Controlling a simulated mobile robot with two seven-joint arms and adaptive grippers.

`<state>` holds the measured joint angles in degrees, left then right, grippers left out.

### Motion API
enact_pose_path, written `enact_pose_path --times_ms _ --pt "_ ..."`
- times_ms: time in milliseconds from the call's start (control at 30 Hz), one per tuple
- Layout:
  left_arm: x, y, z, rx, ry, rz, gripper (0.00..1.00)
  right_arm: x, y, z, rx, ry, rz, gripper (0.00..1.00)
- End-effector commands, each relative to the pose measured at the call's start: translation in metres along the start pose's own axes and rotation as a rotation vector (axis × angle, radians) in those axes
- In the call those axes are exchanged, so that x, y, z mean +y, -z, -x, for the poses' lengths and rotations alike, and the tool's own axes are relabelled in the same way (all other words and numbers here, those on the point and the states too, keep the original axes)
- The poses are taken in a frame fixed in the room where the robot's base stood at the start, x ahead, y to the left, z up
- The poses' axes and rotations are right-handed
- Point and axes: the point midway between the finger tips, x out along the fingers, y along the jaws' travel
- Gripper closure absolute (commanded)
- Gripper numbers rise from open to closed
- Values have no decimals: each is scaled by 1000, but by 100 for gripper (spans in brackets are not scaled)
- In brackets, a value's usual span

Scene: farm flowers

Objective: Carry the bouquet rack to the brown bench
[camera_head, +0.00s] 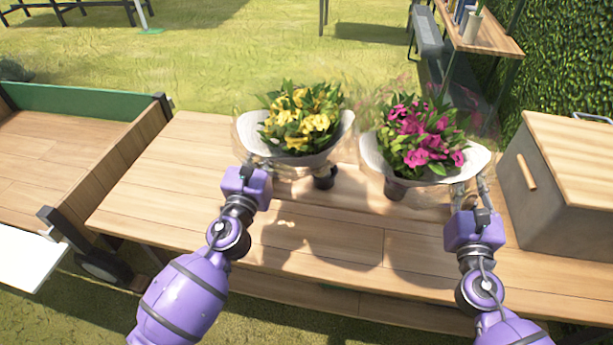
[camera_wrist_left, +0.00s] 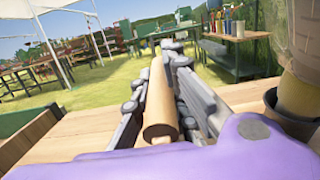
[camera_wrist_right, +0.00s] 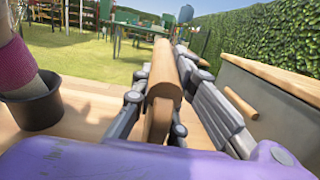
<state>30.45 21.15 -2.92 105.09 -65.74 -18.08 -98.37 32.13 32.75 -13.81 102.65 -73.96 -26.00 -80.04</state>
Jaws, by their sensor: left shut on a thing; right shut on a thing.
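The bouquet rack carries a yellow bouquet (camera_head: 300,117) and a pink bouquet (camera_head: 420,138), both upright in pale wraps with dark pots below. Its body is hard to tell from the wooden planks under it. My left gripper (camera_head: 262,166) is shut on a wooden handle of the rack (camera_wrist_left: 160,105), left of the yellow bouquet. My right gripper (camera_head: 468,190) is shut on the other wooden handle (camera_wrist_right: 164,80), right of the pink bouquet. A brown plank-topped bench (camera_head: 160,190) lies below both. I cannot tell whether the rack touches it.
A grey box with a wooden lid (camera_head: 565,150) stands close to my right gripper. A wooden cart with a green edge (camera_head: 80,103) adjoins the bench on the left. A shelf unit (camera_head: 480,35) and a hedge (camera_head: 575,60) are at the back right. Grass lies beyond.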

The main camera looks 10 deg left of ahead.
Motion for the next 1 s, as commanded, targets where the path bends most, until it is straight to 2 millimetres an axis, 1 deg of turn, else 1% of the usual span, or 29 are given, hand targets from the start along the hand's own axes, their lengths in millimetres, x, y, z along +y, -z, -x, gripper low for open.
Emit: enact_pose_path --times_ms 33,467,667,1000 --pt "-7 -3 0 -6 17 -3 100 7 -3 0 -5 -16 2 100" --pt "-7 1 1 -4 17 -3 100 7 1 1 -3 -16 2 100" --pt "-7 11 3 3 17 -3 100 7 11 3 3 -16 2 100" --pt "-7 38 8 19 17 -3 100 7 37 8 19 -16 1 100"
